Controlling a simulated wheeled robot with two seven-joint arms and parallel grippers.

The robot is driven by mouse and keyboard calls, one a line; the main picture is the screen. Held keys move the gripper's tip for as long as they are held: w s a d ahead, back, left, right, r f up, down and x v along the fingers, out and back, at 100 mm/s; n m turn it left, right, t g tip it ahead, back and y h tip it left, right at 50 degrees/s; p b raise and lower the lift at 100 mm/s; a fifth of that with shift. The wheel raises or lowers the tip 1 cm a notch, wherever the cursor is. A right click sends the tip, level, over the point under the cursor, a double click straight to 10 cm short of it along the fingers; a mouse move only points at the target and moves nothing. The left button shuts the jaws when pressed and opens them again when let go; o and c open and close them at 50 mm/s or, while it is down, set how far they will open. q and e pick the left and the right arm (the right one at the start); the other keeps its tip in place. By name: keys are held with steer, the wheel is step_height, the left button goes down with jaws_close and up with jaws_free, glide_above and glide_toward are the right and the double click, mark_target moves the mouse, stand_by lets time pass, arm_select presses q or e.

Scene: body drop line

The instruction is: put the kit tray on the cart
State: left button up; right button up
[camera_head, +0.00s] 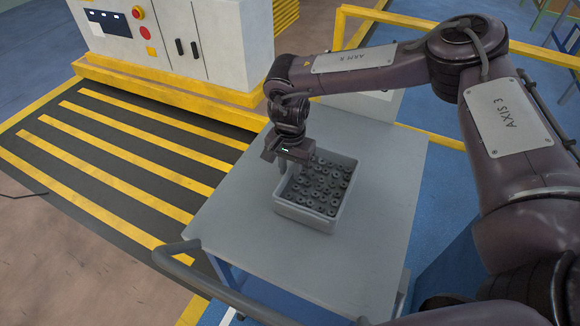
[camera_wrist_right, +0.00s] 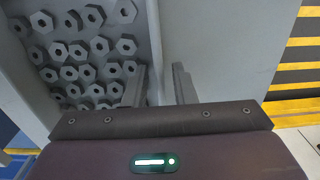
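The kit tray (camera_head: 306,216) is a light grey open box filled with several dark hex nuts. It stands flat on the grey top of the cart (camera_head: 245,222), near the middle. My right gripper (camera_head: 295,165) is over the tray's far-left wall. In the right wrist view the two fingers (camera_wrist_right: 160,86) are apart, one inside the tray (camera_wrist_right: 142,25) and one outside, with the wall between them. A gap shows beside the outer finger, so the gripper looks open. The far corner of the tray is partly hidden by the gripper. My left gripper is not in view.
The cart's handle (camera_head: 215,283) curves along its near-left edge. A white control cabinet (camera_head: 190,40) stands on a yellow base behind. A black and yellow striped floor area (camera_head: 110,150) lies to the left. Yellow rails (camera_head: 425,131) run behind the cart. The cart top right of the tray is clear.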

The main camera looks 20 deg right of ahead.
step_height(320, 180, up, 12)
steer(key=shift+r+b, duration=0.2)
steer(key=shift+b, duration=0.4)
stand_by(0.5)
